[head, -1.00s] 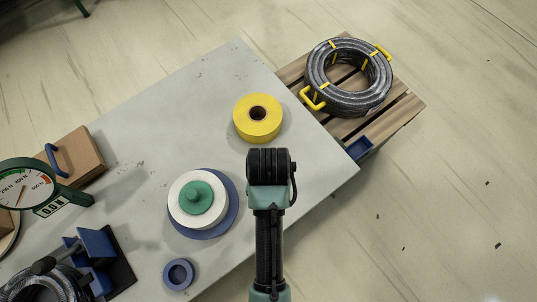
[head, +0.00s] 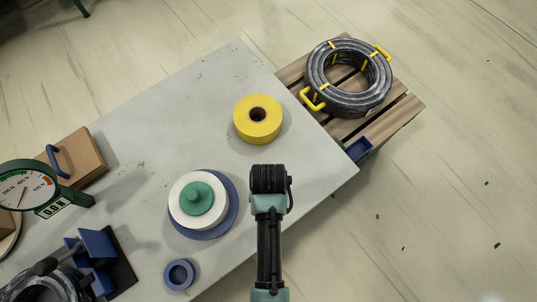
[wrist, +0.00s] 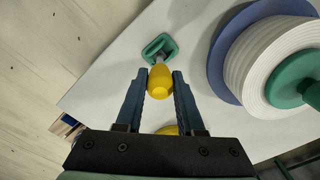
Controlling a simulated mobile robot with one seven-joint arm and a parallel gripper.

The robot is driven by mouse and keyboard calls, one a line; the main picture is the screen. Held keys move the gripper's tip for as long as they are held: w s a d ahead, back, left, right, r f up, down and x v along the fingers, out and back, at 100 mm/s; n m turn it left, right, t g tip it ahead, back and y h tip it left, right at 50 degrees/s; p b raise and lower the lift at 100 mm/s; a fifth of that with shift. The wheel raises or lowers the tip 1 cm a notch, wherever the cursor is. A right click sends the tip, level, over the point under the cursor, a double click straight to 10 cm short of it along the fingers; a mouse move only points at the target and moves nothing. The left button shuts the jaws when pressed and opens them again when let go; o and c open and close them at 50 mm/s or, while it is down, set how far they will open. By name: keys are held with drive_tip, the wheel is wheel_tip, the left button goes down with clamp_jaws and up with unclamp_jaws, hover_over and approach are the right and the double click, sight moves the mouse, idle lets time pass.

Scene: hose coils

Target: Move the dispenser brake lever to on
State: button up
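In the wrist view a yellow knob (wrist: 160,83), which looks like the brake lever's grip, stands over a green bracket (wrist: 160,47) on the table. The dispenser spool, a white roll with a green hub and blue disc, shows in the head view (head: 197,203) and at the right of the wrist view (wrist: 270,60). My gripper (wrist: 161,75) is open, with one finger on each side of the knob; I cannot tell whether they touch it. In the head view my arm hides the knob, bracket and fingers. The lever's on and off marks cannot be made out.
A yellow roll (head: 257,119) lies farther back on the grey table (head: 215,90). A small blue ring (head: 179,275) is near the front edge. A dial gauge (head: 24,187) and a cardboard box (head: 82,160) are at left. A hose coil (head: 348,78) rests on a pallet beyond.

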clamp_jaws()
idle(1.1)
